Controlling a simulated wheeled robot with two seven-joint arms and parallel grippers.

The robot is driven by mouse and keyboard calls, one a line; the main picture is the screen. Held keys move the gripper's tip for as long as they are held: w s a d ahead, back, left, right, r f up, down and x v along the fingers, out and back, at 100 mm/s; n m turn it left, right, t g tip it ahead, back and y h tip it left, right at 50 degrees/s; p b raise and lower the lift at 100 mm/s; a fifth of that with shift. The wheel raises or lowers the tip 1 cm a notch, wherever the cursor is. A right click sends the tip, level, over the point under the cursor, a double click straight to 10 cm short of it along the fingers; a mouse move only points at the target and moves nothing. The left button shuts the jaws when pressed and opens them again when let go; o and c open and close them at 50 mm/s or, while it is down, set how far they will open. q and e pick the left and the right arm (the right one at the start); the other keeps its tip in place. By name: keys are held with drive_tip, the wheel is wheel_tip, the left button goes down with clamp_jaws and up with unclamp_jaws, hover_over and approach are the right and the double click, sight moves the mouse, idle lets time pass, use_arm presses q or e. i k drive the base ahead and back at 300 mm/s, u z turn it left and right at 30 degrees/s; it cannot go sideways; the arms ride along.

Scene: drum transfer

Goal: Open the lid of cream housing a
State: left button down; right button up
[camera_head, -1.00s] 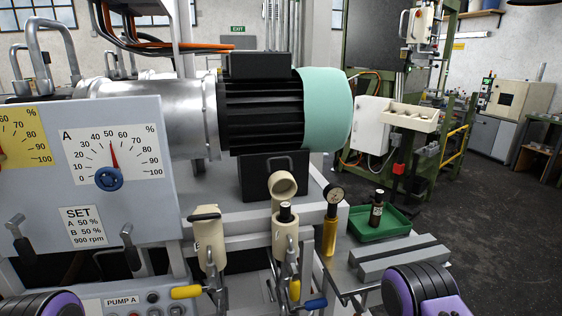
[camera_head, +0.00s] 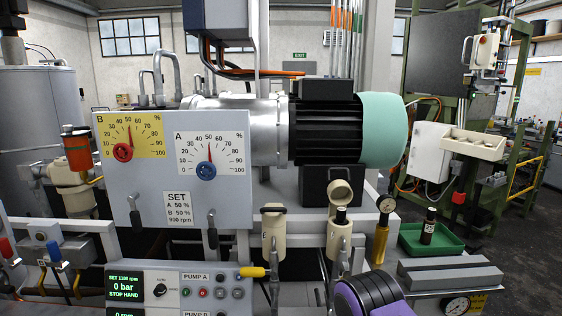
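Two cream housings stand side by side on the frame below the motor. The left cream housing (camera_head: 273,237) has a dark cap or lever across its top and looks shut. The right cream housing (camera_head: 339,242) has its round cream lid (camera_head: 341,191) tilted up, with a dark cylinder (camera_head: 340,215) standing in its mouth. I cannot read which housing is a. A purple and black part of my own arm shows at the bottom, right of centre. Neither gripper shows, and nothing of mine visibly touches the housings.
A yellow-handled valve (camera_head: 252,272) sits low by the left housing. A yellow gauge tool (camera_head: 381,231) stands to the right. The dial panel (camera_head: 160,195) rises at left.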

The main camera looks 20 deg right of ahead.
sight(340, 193)
drive_tip(key=u, duration=0.1)
drive_tip(key=i, duration=0.75)
drive_tip(key=z, duration=1.75)
